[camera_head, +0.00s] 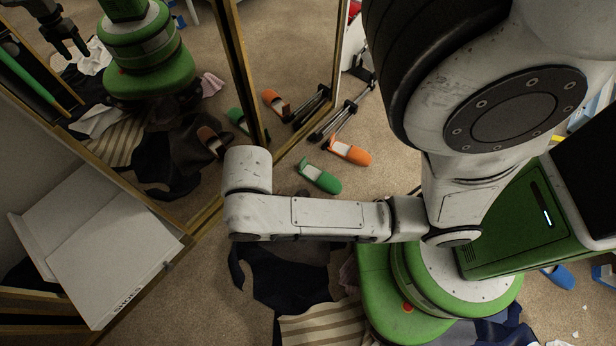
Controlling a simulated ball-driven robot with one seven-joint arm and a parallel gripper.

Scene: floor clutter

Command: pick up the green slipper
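The green slipper (320,178) lies on the carpet near the middle, just beyond my white arm, which crosses the picture. An orange slipper (349,151) lies up and right of it, a little apart. A gold-framed mirror (236,62) repeats both slippers behind its glass. My gripper itself is hidden from direct view. Its reflection (70,48) shows at the top left of the mirror, with dark fingers apart and nothing seen between them. It is well away from the green slipper.
A white shoe box (100,240) stands at the left. Dark clothes (285,275) and a striped cloth (310,328) lie below my arm, beside my green base. A black folded stand (345,118) lies behind the slippers. A blue slipper (560,276) is at the right.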

